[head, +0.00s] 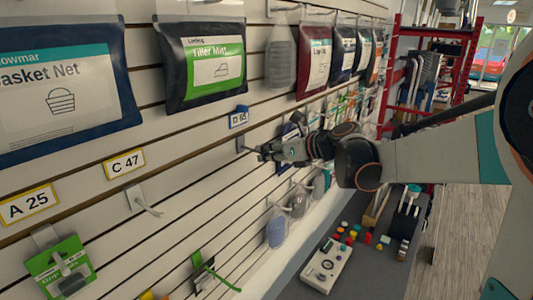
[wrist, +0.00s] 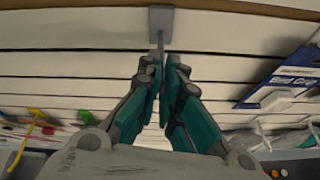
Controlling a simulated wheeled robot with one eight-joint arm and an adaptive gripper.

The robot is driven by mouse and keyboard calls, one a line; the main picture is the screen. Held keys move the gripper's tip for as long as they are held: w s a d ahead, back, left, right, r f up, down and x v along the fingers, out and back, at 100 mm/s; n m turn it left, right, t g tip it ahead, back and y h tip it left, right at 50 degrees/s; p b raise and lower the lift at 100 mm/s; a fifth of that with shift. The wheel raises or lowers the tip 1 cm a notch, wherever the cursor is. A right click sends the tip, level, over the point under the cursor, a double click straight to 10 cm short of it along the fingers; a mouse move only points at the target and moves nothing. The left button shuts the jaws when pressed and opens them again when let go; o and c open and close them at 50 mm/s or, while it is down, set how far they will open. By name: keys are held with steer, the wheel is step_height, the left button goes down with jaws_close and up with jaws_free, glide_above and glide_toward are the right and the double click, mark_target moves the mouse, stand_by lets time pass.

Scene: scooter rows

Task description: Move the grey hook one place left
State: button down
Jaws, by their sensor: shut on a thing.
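The grey hook (head: 241,145) sits on the slatted wall below a small blue tag. In the wrist view its grey plate (wrist: 161,18) is at the top centre, against the slat, and its prong runs down between my fingertips. My gripper (head: 263,153) is shut on the prong; it also shows in the wrist view (wrist: 167,72). The prong's far end is hidden by the fingers. Another pale hook (head: 143,201), empty, is to the left below the C 47 label (head: 124,163).
The A 25 label (head: 29,205) is far left. Bare slats lie between the two hooks.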

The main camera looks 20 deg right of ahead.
stand_by(0.6)
steer(key=shift+r, duration=0.3)
stand_by(0.9)
steer(key=shift+r, duration=0.4)
stand_by(0.4)
steer(key=shift+b, duration=0.4)
stand_by(0.8)
steer(key=shift+s+d, duration=0.55)
steer(key=shift+s, duration=0.2)
stand_by(0.5)
steer(key=shift+b, duration=0.3)
stand_by(0.9)
steer(key=shift+s+d+r, duration=0.1)
steer(key=shift+s+d, duration=0.9)
steer(key=shift+s, duration=0.3)
stand_by(0.5)
